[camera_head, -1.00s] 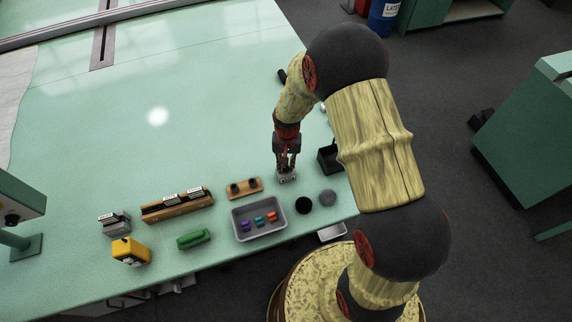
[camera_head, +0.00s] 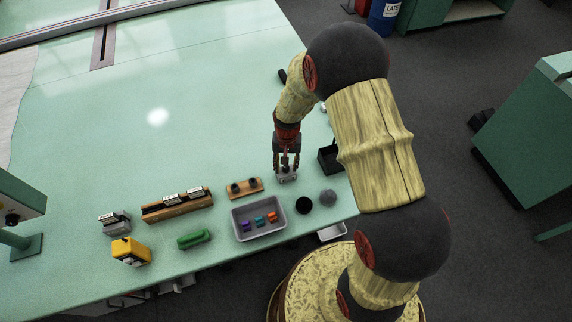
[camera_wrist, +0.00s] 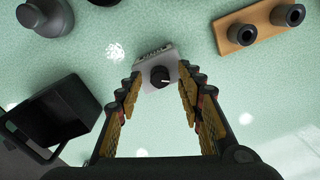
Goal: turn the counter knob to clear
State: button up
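The counter is a small light grey box (camera_wrist: 152,62) in the wrist view. It has a black round knob (camera_wrist: 160,76) on it, with a white pointer mark toward the right. Lettering along its far edge is too small to read. My gripper (camera_wrist: 160,82) is open, with one finger on each side of the knob, and apart from it. In the head view, my gripper (camera_head: 286,164) points down just over the counter (camera_head: 287,178). The knob is hard to make out there.
A black open box (camera_head: 328,158) stands close to the right of the counter. A wooden block with two dark pegs (camera_head: 244,188) lies to the left. A grey tray (camera_head: 237,232) with small coloured pieces and two round pucks (camera_head: 304,205) lie in front.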

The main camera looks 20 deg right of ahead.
aim_at(287, 167)
notch_tip(287, 167, up, 12)
dwell(0.5)
jog(key=shift+d, duration=0.1)
jog(key=s+r+n+t+b, duration=0.4)
jog(key=s+r+t+b, duration=0.1)
jog(key=s+r, duration=1.5)
jog(key=shift+s+r+t+b, duration=0.3)
jog(key=shift+s+b, duration=0.2)
jog(key=shift+s, duration=0.55)
dwell(0.4)
